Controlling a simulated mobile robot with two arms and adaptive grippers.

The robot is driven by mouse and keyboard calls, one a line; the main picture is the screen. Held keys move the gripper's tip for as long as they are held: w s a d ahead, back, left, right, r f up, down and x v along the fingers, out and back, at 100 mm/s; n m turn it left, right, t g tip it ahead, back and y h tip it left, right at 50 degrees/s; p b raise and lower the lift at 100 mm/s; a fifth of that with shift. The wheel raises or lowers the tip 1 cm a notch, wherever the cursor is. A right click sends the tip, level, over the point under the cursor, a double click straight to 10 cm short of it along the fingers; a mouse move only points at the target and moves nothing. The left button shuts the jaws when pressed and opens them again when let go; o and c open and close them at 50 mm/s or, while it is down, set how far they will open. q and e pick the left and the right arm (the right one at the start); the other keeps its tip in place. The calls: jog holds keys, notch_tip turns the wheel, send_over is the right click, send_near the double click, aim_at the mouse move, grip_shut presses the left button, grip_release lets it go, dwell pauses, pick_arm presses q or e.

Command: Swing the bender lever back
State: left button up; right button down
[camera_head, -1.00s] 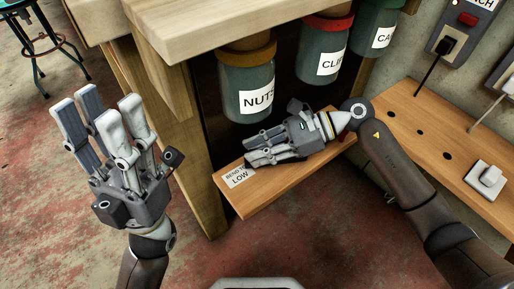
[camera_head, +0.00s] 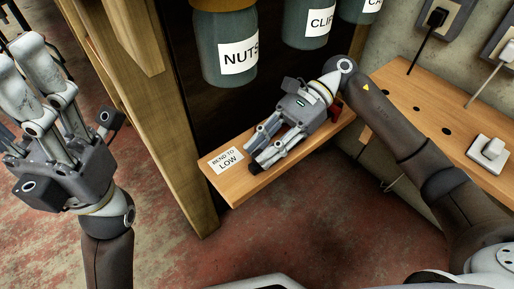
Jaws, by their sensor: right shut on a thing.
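My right gripper (camera_head: 262,150) lies low over the small wooden shelf (camera_head: 240,192), its fingers pointing to the lower left. It is shut on the bender lever, which it mostly hides; a dark end (camera_head: 256,168) shows at the fingertips. A small red part (camera_head: 336,108) shows beside the gripper near the wall end. A white label (camera_head: 226,160) reading "BEND TO LOW" sits on the shelf just left of the fingertips. My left gripper (camera_head: 32,62) is raised at the far left, open and empty, away from the shelf.
Jars, one labelled "NUTS" (camera_head: 224,50), hang above the shelf. A thick wooden leg (camera_head: 175,120) stands left of it. The floor in front is clear.

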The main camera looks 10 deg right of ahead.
jog(key=shift+s, duration=0.1)
jog(key=c, duration=1.3)
grip_release()
jog(key=shift+d, duration=0.1)
jog(key=v, duration=1.2)
